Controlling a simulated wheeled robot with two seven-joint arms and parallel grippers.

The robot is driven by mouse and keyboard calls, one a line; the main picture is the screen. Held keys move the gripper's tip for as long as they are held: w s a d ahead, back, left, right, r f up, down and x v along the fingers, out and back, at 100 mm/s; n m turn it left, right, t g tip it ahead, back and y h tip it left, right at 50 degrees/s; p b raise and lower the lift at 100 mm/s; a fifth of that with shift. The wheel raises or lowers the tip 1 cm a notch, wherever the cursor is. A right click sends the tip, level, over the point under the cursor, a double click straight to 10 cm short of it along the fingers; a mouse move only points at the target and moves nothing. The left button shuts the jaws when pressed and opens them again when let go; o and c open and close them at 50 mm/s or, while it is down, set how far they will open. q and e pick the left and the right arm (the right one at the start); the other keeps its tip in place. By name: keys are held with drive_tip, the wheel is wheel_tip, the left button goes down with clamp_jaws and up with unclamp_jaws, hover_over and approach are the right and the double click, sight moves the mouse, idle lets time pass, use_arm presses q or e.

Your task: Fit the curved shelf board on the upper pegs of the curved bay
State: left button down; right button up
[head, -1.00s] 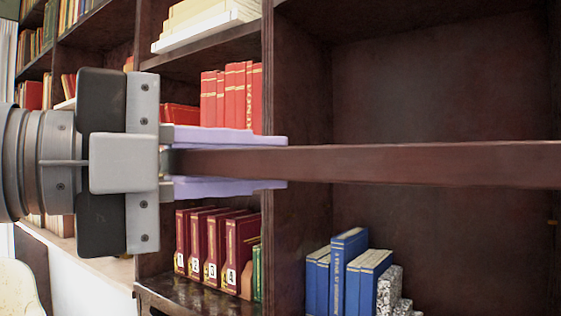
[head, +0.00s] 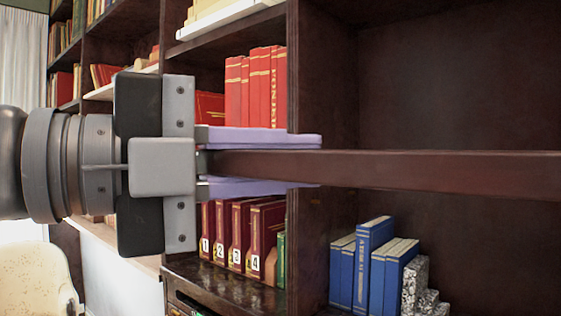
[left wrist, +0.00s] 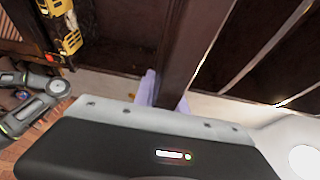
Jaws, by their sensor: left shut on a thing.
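The shelf board (head: 430,172) is a long dark brown plank, seen almost edge-on in the head view and running out of the picture at the right. My left gripper (head: 262,160) is shut on its left end, with one lilac finger above and one below. In the left wrist view the board (left wrist: 193,45) extends away from the gripper (left wrist: 165,92). The dark bay (head: 455,80) lies behind the board, with its side upright (head: 307,100) just behind the fingertips. I cannot see any pegs clearly. My right gripper is not in view.
Red books (head: 256,88) and numbered maroon volumes (head: 240,237) stand in the bay to the left. Blue books (head: 373,264) and a grey speckled bookend (head: 414,285) stand low in the dark bay. A pale chair (head: 38,282) is at the lower left.

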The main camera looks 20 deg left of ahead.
use_arm(q)
drive_tip(key=shift+w+d+r, duration=0.1)
drive_tip(key=shift+w+d, duration=0.2)
drive_tip(key=shift+w, duration=0.45)
drive_tip(key=shift+w+d, duration=0.3)
drive_tip(key=shift+w, duration=0.45)
drive_tip(key=shift+w+d+r, duration=0.1)
drive_tip(key=shift+w+d, duration=0.2)
drive_tip(key=shift+w, duration=0.45)
drive_tip(key=shift+b, duration=0.55)
drive_tip(key=shift+w+d+p, duration=0.1)
drive_tip(key=shift+w+d, duration=0.5)
drive_tip(key=shift+w, duration=0.95)
drive_tip(key=shift+w+d+p, duration=0.15)
drive_tip(key=shift+w+d, duration=0.5)
drive_tip(key=shift+w, duration=0.95)
drive_tip(key=shift+w+d+p, duration=0.1)
drive_tip(key=shift+w+d, duration=0.5)
drive_tip(key=shift+w, duration=0.95)
idle(0.5)
